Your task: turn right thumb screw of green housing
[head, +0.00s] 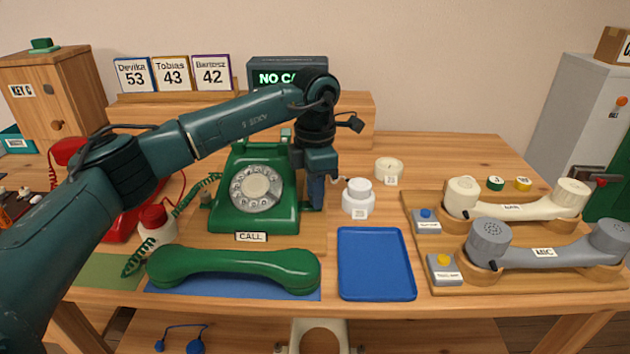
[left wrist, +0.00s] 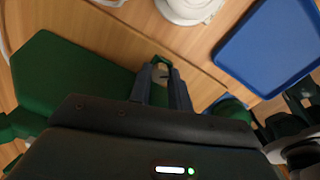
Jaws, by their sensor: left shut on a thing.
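The green housing (head: 255,195) is a dial phone body with a pale dial, standing on a wooden base marked CALL. It also shows in the left wrist view (left wrist: 65,75). My left gripper (head: 316,198) points down at the housing's right side. In the left wrist view its fingers (left wrist: 161,78) are shut on a small light piece, the right thumb screw (left wrist: 160,66), close beside the housing. In the head view the fingers mostly hide this screw. How far it is turned cannot be seen. My right gripper is not in view.
A green handset (head: 235,268) lies on a blue mat in front. A white jar (head: 358,198) stands just right of the gripper. An empty blue tray (head: 376,264) lies front right, beside a wooden rack with cream and grey handsets (head: 545,245). A display (head: 285,74) stands behind.

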